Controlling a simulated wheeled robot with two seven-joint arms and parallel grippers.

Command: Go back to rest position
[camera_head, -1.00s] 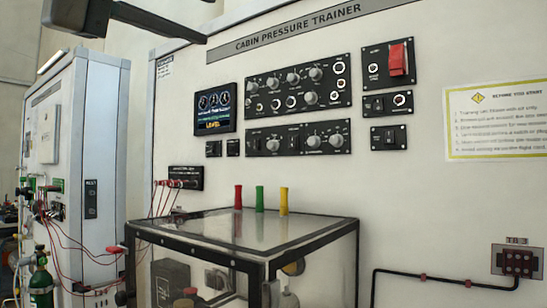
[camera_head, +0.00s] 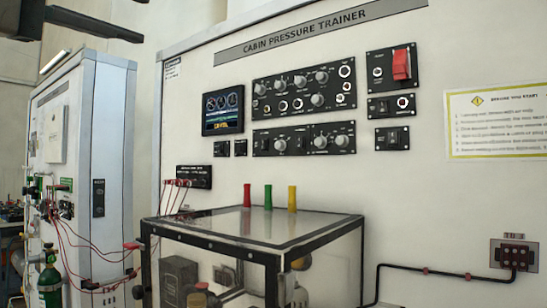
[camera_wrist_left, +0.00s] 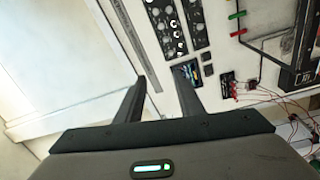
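My left gripper (camera_head: 142,22) is at the top left edge of the head view, mostly cut off. It is high in front of the wall, left of the cabin pressure trainer panel (camera_head: 305,30). In the left wrist view my left gripper (camera_wrist_left: 160,76) has its two dark fingers spread apart, with nothing between them. The trainer's knob modules (camera_wrist_left: 166,28) and small screen (camera_wrist_left: 188,72) show beyond the fingers there. My right gripper is in neither view.
A clear box with a black frame (camera_head: 255,252) stands below the panel, with red, green and yellow pieces (camera_head: 268,197) on top. A grey cabinet (camera_head: 112,140) with red wires and a green cylinder (camera_head: 49,280) stand at the left.

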